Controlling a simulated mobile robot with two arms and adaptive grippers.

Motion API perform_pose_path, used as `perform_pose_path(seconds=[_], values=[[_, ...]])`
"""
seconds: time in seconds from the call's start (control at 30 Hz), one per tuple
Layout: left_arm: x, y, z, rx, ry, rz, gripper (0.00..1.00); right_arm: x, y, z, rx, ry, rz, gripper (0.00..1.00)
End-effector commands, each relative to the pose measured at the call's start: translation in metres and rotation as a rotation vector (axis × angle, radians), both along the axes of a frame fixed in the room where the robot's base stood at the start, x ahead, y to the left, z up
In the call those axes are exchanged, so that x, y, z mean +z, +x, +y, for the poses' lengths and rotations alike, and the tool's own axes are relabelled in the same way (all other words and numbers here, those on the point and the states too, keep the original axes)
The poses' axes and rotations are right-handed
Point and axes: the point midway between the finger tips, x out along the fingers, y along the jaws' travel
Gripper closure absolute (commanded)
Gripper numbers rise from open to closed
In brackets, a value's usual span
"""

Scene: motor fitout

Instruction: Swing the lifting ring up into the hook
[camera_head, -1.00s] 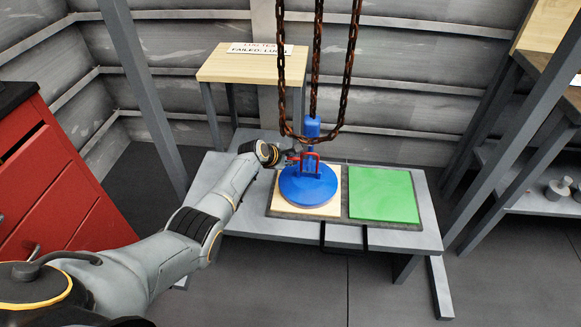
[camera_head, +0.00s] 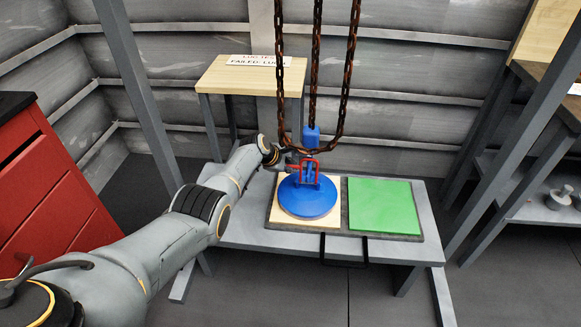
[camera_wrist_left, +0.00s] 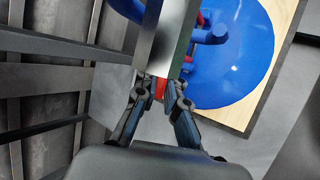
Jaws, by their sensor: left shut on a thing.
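The blue round motor plate (camera_head: 308,196) lies on a pale wooden square (camera_head: 283,214) on the grey bench. A red lifting ring (camera_head: 305,165) stands above its middle, beside the blue hook (camera_head: 311,137) that hangs from rusty chains. I cannot tell whether the ring is in the hook. My left gripper (camera_head: 294,159) reaches in from the left at the ring. In the left wrist view the fingers (camera_wrist_left: 159,90) are closed around a red piece of the ring, partly hidden by a grey block. The blue plate (camera_wrist_left: 240,65) shows beyond them. My right gripper is out of view.
A green square (camera_head: 384,206) lies to the right of the wooden one on the bench (camera_head: 432,230). A wooden side table (camera_head: 225,75) with a sign stands behind. A red cabinet (camera_head: 45,190) is at left. Chains (camera_head: 348,80) hang close around the hook.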

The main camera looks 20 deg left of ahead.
Motion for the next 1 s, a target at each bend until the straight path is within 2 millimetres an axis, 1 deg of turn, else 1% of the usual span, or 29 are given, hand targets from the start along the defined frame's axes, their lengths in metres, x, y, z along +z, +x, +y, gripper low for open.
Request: perform_pose_path(seconds=[0.07, 0.1, 0.2, 0.63, 0.87, 1.0], values=[[0.000, 0.000, 0.000, 0.001, 0.001, -0.001, 1.00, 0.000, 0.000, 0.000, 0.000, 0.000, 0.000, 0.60], [0.000, 0.000, 0.000, 0.001, 0.001, -0.001, 0.84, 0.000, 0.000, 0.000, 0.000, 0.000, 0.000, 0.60], [0.000, 0.000, 0.000, 0.001, 0.001, -0.001, 0.66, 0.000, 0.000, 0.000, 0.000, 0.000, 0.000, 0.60], [0.001, -0.002, 0.001, -0.001, 0.001, 0.000, 0.66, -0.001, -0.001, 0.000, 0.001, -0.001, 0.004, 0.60], [0.013, -0.009, 0.005, -0.001, 0.001, -0.004, 0.66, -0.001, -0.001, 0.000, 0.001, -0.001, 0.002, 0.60], [0.021, -0.018, 0.008, -0.001, 0.003, -0.002, 0.66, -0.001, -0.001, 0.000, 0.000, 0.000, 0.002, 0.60]])
